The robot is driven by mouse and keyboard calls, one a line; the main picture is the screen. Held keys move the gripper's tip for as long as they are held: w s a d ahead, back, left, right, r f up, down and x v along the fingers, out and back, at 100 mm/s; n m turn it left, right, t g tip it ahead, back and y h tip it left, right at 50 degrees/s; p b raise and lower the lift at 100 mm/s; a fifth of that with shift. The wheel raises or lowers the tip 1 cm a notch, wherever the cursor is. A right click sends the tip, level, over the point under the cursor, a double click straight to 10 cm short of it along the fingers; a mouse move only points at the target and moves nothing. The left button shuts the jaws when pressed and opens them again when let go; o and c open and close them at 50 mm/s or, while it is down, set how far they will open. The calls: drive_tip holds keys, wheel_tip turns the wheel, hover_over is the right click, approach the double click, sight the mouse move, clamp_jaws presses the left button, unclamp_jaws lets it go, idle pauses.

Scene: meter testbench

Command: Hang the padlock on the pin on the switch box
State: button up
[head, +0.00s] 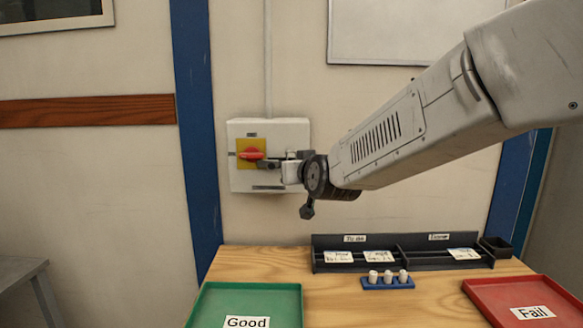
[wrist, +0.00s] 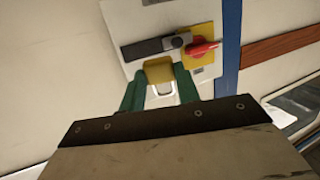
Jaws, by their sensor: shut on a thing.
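The switch box (head: 240,181) is a pale box on the wall, with a red handle (head: 251,154) on a yellow plate. It also shows in the wrist view (wrist: 125,20), where a dark bar with a round end (wrist: 158,47) lies beside the red handle (wrist: 202,48). My gripper (wrist: 160,82) has green fingers shut on the yellow-bodied padlock (wrist: 159,70). A pale metal loop shows on the padlock's near side in the wrist view. In the head view, my gripper (head: 288,168) is in front of the box's right half. I cannot tell whether the padlock touches the pin.
Below, a wooden table (head: 330,308) carries a green Good tray (head: 195,309), a red Fail tray (head: 478,292), a black divided rack (head: 400,262) and a blue holder (head: 388,284) with white pieces. A blue post (head: 196,130) stands left of the box.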

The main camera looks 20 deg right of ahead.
drive_tip(key=shift+w+a+f, duration=0.1)
drive_tip(key=shift+w+a, duration=0.45)
drive_tip(key=shift+w, duration=0.25)
drive_tip(key=w+d, duration=0.2)
drive_tip(key=w, duration=0.4)
drive_tip(key=shift+w+f, duration=0.2)
drive_tip(key=shift+f, duration=0.1)
drive_tip(key=shift+d, duration=0.1)
idle(0.6)
drive_tip(key=o, duration=1.1)
drive_tip(key=shift+d, duration=0.1)
